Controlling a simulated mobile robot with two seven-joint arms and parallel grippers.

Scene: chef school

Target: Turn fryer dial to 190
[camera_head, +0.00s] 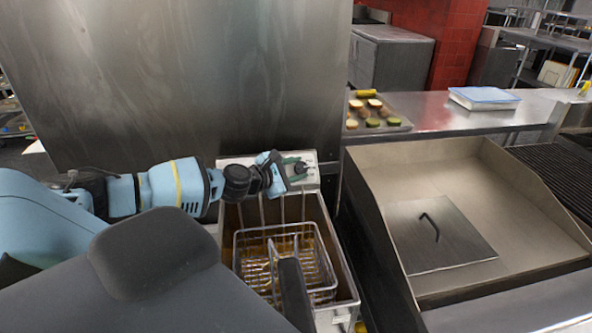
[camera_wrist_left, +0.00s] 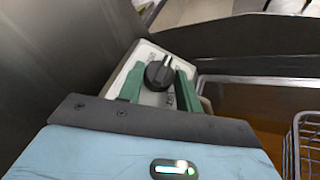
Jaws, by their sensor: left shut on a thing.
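The fryer dial (camera_wrist_left: 159,73) is a round black knob with a raised grip bar and a light pointer mark, on a pale panel (camera_wrist_left: 150,52) with small printed marks too small to read. In the head view the dial (camera_head: 300,168) sits on the panel at the back of the fryer (camera_head: 345,290). My left gripper (camera_head: 296,164) reaches it from the left. Its green fingers (camera_wrist_left: 160,88) lie on both sides of the dial and are shut on it. My right gripper is in neither view.
A wire fry basket (camera_head: 328,285) with a dark handle (camera_head: 292,290) sits in the fryer below my left wrist. A tall steel panel (camera_head: 190,80) rises behind my left arm.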

